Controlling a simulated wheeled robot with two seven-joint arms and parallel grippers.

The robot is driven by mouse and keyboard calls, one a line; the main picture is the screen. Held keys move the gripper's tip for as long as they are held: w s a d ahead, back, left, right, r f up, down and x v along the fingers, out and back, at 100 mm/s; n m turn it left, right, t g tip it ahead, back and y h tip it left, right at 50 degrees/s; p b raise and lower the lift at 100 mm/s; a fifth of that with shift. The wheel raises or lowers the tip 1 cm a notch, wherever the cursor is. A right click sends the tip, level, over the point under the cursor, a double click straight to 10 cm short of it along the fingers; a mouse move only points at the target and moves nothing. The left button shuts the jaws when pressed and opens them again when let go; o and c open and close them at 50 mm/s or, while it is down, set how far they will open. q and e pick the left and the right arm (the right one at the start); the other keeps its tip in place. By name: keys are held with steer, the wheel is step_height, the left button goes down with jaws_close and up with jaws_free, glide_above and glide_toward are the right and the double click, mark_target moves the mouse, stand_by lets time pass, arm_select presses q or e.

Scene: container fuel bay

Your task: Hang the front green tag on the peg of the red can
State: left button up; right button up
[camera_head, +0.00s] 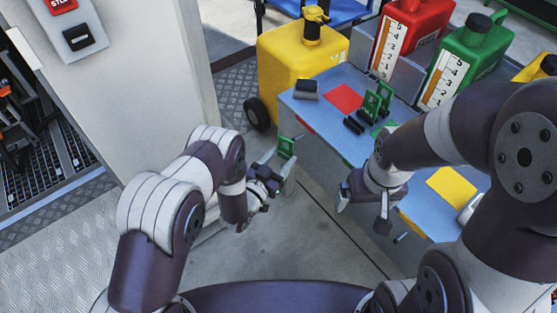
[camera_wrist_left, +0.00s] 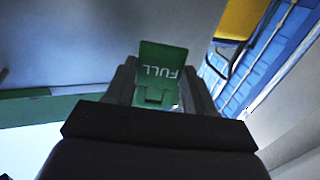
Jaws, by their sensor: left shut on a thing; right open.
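My left gripper (camera_head: 284,168) is shut on a green tag (camera_head: 286,147), held upright beside the left end of the blue table. In the left wrist view the tag (camera_wrist_left: 162,68) stands between the fingers and reads FULL. More green tags (camera_head: 378,99) stand on the table near two black blocks. The red can (camera_head: 432,22), with a numbered white scale, is at the back of the table; I cannot make out its peg. My right gripper (camera_head: 363,208) is open and empty in front of the table.
The blue table (camera_head: 318,108) carries a red patch (camera_head: 343,98) and a yellow patch (camera_head: 452,188). A green can (camera_head: 468,48) stands right of the red can. A large yellow can (camera_head: 287,58) stands behind the table's left end. A grey wall (camera_head: 150,90) is at left.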

mark_target(288, 156)
arm_select(q)
steer(key=shift+w+d, duration=0.15)
steer(key=shift+d, duration=0.1)
steer(key=shift+w+d, duration=0.1)
steer(key=shift+d, duration=0.05)
steer(key=shift+w+d, duration=0.25)
steer(key=shift+d, duration=0.1)
steer(key=shift+w+d+b, duration=0.1)
steer(key=shift+b, duration=0.2)
steer(key=shift+w+d, duration=0.25)
steer(key=shift+d, duration=0.1)
steer(key=shift+w+d+f, duration=0.1)
steer(key=shift+d, duration=0.05)
stand_by(0.4)
steer(key=shift+w+d+b, duration=0.2)
steer(key=shift+d+b, duration=0.05)
steer(key=shift+b, duration=0.1)
